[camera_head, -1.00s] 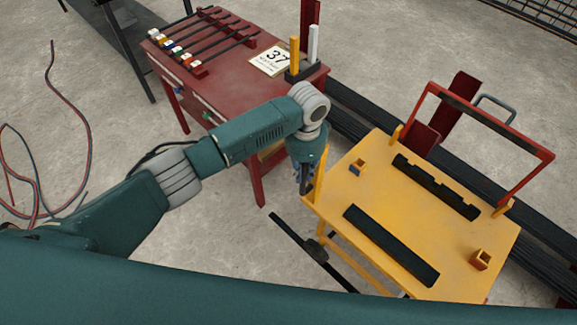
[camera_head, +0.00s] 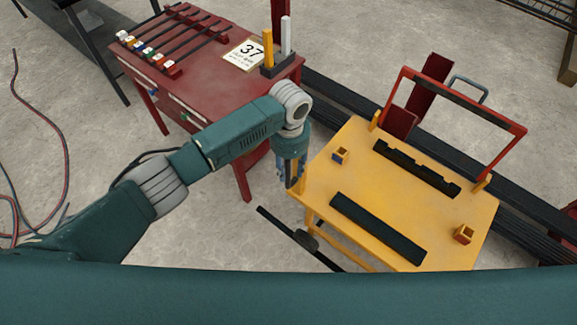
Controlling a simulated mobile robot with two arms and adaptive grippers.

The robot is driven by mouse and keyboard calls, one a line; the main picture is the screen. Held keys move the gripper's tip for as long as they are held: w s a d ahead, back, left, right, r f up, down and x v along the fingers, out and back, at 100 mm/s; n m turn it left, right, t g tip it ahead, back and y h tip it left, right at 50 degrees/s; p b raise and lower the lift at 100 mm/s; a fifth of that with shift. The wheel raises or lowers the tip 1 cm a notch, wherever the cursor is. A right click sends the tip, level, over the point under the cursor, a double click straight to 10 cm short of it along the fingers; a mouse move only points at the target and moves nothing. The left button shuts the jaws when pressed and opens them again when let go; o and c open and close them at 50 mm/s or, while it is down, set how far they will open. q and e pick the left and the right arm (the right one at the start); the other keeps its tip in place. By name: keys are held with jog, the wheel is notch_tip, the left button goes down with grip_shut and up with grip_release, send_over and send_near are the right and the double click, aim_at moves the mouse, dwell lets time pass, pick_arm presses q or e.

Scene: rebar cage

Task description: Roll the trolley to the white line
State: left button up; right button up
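The trolley (camera_head: 360,180) has a flat yellow top and a red upright frame (camera_head: 462,104) along its far side. My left gripper (camera_head: 291,182) points down at the trolley's left corner, where a sliver of yellow post shows beside its fingers. The gripper covers most of that post, so I cannot tell whether the fingers are closed on it. My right gripper is out of view. No white line shows on the floor.
A red table (camera_head: 205,60) with several dark bars and a card marked 37 (camera_head: 246,54) stands behind my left arm. Long dark beams (camera_head: 350,101) lie behind the trolley. Cables (camera_head: 62,150) lie on the floor at left. Open concrete floor (camera_head: 110,125) lies between.

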pick_arm(q)
jog(key=shift+w+r, duration=0.15)
jog(key=shift+r, duration=0.4)
notch_tip(320, 180, up, 11)
jog(key=shift+f, duration=0.1)
jog(key=shift+s, duration=0.2)
